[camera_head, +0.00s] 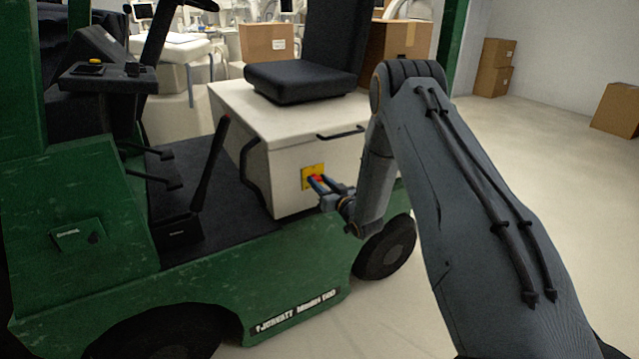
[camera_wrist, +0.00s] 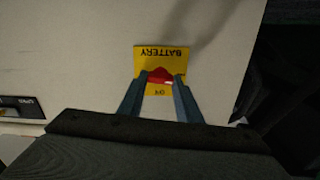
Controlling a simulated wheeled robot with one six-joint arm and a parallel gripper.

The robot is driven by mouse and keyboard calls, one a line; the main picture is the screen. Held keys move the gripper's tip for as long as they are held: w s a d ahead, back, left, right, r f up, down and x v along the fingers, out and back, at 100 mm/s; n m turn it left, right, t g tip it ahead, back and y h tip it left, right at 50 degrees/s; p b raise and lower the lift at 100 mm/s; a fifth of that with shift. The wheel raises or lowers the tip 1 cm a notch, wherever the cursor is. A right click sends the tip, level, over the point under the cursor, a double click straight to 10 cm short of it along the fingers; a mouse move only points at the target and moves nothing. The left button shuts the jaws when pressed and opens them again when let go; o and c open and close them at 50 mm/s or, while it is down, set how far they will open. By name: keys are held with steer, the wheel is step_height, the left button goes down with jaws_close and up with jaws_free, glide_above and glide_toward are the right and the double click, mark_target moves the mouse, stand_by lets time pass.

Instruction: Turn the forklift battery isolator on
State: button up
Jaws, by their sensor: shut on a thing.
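The battery isolator is a red knob on a yellow plate (camera_head: 308,172), fixed to the side of the forklift's cream seat box (camera_head: 293,196). In the wrist view the yellow plate (camera_wrist: 150,54) appears upside down with the word BATTERY, and smaller lettering shows below the knob. My gripper (camera_head: 317,181) reaches in from the right, with its fingers on either side of the red knob (camera_wrist: 159,75). It is shut on the knob. The fingers cover the knob's sides, and I cannot tell its exact turn position.
The green forklift body (camera_head: 80,190) is on the left, with a black lever (camera_head: 210,165) near the seat box. A black handle (camera_head: 250,172) and the black seat (camera_head: 305,80) are close by. Cardboard boxes (camera_head: 614,110) stand on the open floor at right.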

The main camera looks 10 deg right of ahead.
steer(key=m+b, duration=0.1)
steer(key=m, duration=0.3)
steer(key=shift+d, duration=0.1)
steer(key=m, duration=0.4)
steer(key=shift+f+m, duration=0.1)
steer(key=shift+m, duration=0.3)
steer(key=m+b, duration=0.1)
steer(key=m, duration=0.2)
steer(key=shift+d+m, duration=0.1)
steer(key=shift+m, duration=0.2)
steer(key=shift+f+m, duration=0.1)
steer(key=shift+m, duration=1.9)
steer(key=o, duration=1)
steer(key=shift+o, duration=0.2)
